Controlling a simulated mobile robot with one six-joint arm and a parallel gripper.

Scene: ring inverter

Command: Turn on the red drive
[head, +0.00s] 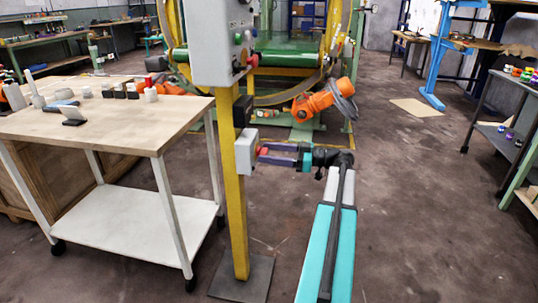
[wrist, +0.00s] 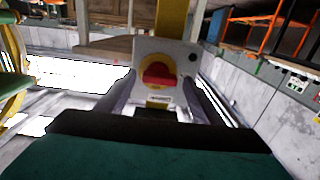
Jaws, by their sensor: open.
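The red drive is a red rotary knob (wrist: 158,74) on a round yellow plate, mounted on a small white box (wrist: 181,80). In the head view the white box (head: 245,152) is fixed to a yellow post (head: 238,215), and the red knob (head: 262,152) faces right. In the wrist view the knob's red grip looks wider than tall. My gripper (head: 276,155) is open and level with the knob, close in front of it. Its two fingers stand on either side of the knob in the wrist view. I cannot tell whether they touch it.
A grey control box (head: 222,40) with buttons hangs on the post above. A wooden-topped cart (head: 100,128) with small blocks stands at the left. An orange robot arm (head: 315,103) is behind my arm. The floor at the right is mostly clear.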

